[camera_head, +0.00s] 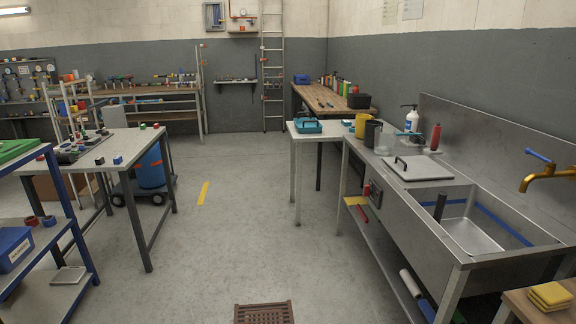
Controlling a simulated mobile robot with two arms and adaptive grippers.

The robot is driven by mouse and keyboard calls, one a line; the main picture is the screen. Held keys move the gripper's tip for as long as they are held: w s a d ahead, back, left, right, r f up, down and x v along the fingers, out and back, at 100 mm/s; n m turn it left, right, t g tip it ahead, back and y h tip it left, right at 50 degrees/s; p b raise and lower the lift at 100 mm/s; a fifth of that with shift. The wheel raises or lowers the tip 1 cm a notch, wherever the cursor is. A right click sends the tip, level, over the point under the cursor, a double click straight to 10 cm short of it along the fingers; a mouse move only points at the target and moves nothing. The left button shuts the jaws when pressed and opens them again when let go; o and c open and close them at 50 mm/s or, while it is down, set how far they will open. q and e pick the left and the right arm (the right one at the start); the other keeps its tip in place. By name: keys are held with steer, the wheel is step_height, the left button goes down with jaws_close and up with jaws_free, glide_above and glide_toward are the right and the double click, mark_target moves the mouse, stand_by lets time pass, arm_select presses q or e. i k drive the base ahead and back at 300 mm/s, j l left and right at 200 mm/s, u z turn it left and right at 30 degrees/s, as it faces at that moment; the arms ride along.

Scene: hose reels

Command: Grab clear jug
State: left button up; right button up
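I cannot clearly make out a clear jug in the head view. A small, pale, possibly see-through item (382,148) stands on the steel sink counter, too small to identify. Beside it is a dark cylindrical container (373,133), with a yellow container (362,125) behind it. Neither of my grippers is in view.
The steel sink (408,250) runs along the right, with a handled lid (417,167) on its counter and a brass tap (548,176). A grey workbench (130,143) and blue-framed shelf (66,222) stand left. The middle floor is open, with a drain grate (264,312).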

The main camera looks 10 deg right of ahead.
mark_target(384, 138)
steer(key=i, duration=2.1)
